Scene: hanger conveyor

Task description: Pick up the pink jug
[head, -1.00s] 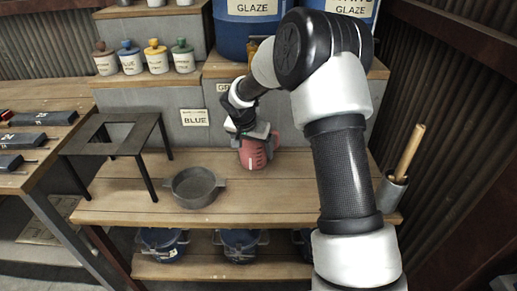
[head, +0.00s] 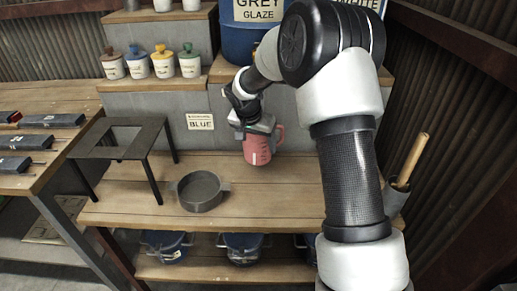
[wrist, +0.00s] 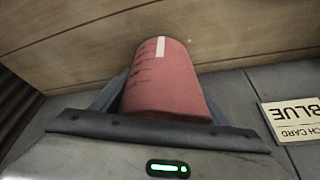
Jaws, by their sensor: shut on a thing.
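The pink jug (head: 257,150) is in the head view, at the back of the wooden bench, with dark markings, a white strip and a handle on its right side. My gripper (head: 255,129) is shut on the upper part of the jug from above and behind. The jug looks raised a little above the bench top. In the wrist view the jug (wrist: 165,85) lies between the two fingers, and its handle is not visible there.
A grey round pan (head: 201,205) stands on the bench (head: 285,210) to the left. A dark metal stand (head: 90,152) is further left. A holder (head: 394,195) with wooden sticks is at the right. Grey blocks (head: 180,145) rise behind. The bench front is clear.

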